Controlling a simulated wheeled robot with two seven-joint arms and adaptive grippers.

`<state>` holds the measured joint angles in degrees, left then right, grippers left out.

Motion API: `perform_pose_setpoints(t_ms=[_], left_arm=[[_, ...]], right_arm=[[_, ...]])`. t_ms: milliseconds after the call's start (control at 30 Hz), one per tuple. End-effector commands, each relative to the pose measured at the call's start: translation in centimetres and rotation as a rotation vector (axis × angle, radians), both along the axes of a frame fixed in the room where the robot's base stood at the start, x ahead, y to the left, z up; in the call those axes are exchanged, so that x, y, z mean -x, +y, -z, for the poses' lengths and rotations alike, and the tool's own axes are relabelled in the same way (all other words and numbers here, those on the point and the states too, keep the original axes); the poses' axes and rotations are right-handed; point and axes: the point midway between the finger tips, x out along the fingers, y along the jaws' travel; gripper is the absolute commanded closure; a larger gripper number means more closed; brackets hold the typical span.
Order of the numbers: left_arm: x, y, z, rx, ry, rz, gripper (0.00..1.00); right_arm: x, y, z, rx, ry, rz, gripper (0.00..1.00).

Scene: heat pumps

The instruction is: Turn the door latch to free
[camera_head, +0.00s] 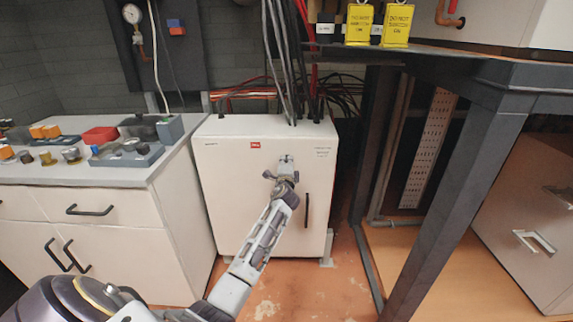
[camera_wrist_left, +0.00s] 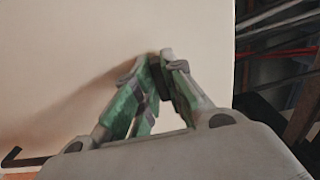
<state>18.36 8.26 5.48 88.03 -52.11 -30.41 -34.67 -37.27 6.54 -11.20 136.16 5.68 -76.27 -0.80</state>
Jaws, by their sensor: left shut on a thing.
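The white cabinet (camera_head: 225,165) with a small red label stands in the middle of the head view. Its door face fills much of the wrist view (camera_wrist_left: 60,60). My left gripper (camera_head: 286,163) reaches the upper part of this face. In the wrist view, its green-padded fingers (camera_wrist_left: 154,62) are closed together against the door, shut on the door latch. The latch is almost wholly hidden by the fingers, so its angle cannot be told. A black vertical door handle (camera_head: 306,208) is below and right of the gripper. My right gripper is not in view.
Cables run down to the cabinet's top. A counter (camera_head: 165,160) with trays and small parts stands at left. A dark metal table frame (camera_head: 455,170) with yellow signs (camera_head: 397,24) stands at right. Bare floor (camera_head: 300,290) shows in front of the cabinet.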

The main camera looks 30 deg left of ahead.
Motion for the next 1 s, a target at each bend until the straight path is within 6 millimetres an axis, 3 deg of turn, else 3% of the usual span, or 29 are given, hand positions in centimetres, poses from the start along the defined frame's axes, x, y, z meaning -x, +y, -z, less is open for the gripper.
perform_pose_setpoints(t_ms=[200,233,400,1000], left_arm=[[0.02,0.03,0.07,0.005,-0.001,-0.001,1.00],[0.02,0.03,0.07,0.005,-0.001,-0.001,0.87],[0.02,0.02,0.06,0.004,0.000,-0.001,0.67],[0.82,-0.53,0.08,0.001,0.000,0.001,0.67]], right_arm=[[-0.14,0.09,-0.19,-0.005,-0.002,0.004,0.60],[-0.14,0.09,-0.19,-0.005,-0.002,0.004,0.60],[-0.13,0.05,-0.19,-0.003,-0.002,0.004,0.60],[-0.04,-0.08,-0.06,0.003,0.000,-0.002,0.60]])
